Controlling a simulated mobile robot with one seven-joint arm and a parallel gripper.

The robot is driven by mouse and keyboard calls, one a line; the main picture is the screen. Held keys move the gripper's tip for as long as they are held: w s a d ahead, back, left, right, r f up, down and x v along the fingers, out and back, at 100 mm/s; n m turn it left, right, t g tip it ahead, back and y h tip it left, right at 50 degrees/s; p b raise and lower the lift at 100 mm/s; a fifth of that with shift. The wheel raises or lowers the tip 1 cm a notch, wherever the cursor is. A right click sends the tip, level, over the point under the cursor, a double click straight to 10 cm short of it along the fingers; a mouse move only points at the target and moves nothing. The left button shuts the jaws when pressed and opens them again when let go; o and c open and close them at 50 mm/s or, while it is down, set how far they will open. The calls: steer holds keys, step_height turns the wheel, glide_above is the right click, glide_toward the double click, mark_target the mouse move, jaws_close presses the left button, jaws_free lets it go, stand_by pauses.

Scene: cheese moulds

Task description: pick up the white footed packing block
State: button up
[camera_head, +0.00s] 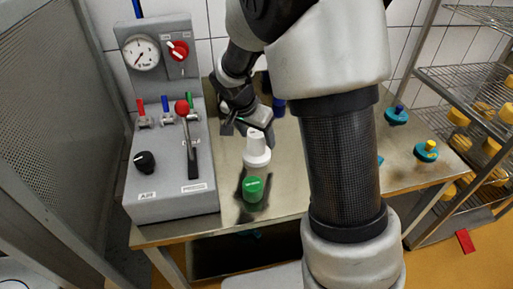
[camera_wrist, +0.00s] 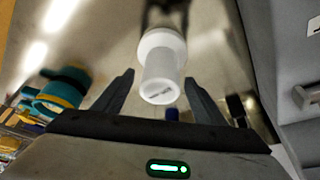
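The white footed packing block (camera_head: 256,151) stands upright on the steel table, its wide foot down and a narrower stem on top. In the wrist view the white block (camera_wrist: 161,68) shows its round stem end toward the camera, between and a little past the fingertips. My gripper (camera_head: 253,128) is just above and behind the block in the head view. In the wrist view my gripper (camera_wrist: 159,82) is open, with a visible gap on each side of the block. Neither finger appears to touch it.
A green block (camera_head: 253,188) stands close in front of the white one. A grey control panel (camera_head: 172,170) with levers stands to the left. Teal moulds (camera_head: 396,116) sit at the right of the table (camera_head: 235,232). A wire rack (camera_head: 465,85) with yellow pieces stands farther right.

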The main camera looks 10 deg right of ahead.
jaws_close()
